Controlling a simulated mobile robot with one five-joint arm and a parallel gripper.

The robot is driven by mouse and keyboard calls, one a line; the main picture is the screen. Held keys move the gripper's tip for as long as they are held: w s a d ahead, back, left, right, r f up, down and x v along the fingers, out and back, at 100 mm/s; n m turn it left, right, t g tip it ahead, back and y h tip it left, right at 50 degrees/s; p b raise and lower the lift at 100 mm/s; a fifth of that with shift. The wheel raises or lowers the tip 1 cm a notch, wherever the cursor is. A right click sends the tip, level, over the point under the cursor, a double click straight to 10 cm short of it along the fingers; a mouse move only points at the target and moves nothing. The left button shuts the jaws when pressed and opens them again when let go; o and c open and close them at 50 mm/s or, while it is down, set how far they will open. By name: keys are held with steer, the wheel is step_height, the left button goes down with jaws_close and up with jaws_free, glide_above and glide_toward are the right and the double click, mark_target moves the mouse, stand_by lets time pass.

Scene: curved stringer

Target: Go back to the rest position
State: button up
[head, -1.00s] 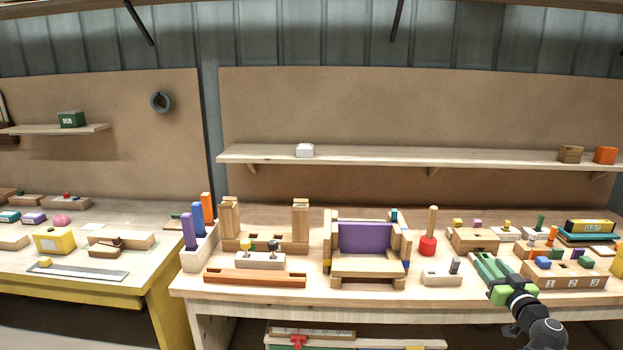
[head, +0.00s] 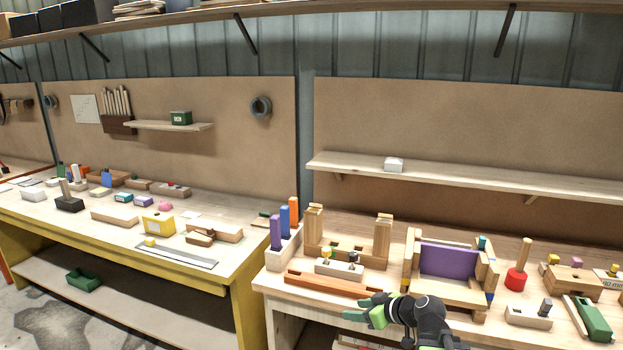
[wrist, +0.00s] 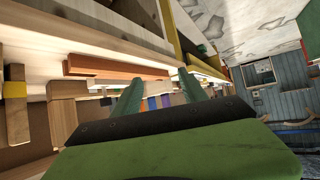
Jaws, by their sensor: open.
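My gripper (head: 362,309) shows at the lower middle of the head view, in front of the front edge of the right-hand bench. Its green fingers point left, near the reddish-brown wooden bar (head: 333,283) on that bench. In the wrist view my gripper's two green fingers (wrist: 160,95) stand apart with nothing between them. I cannot tell whether the gripper touches the bench edge.
A purple panel in a wooden stand (head: 449,261) is right of the bar. A block with purple, blue and orange pegs (head: 283,250) stands at the bench's left end. A yellow-framed bench (head: 120,235) is at left. Open floor (head: 60,325) shows lower left.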

steer(key=s+a+f+g+h, duration=0.2)
steer(key=s+a+f+g, duration=0.2)
steer(key=s+a+f, duration=0.2)
steer(key=s+d+f+m+g+h, duration=0.3)
steer(key=s+d+m+g+h, duration=0.1)
steer(key=s+d+m, duration=0.4)
steer(key=shift+d+f+h+p, duration=0.3)
steer(key=shift+d+f+h, duration=0.1)
steer(key=shift+h, duration=0.4)
steer(key=shift+c, duration=0.2)
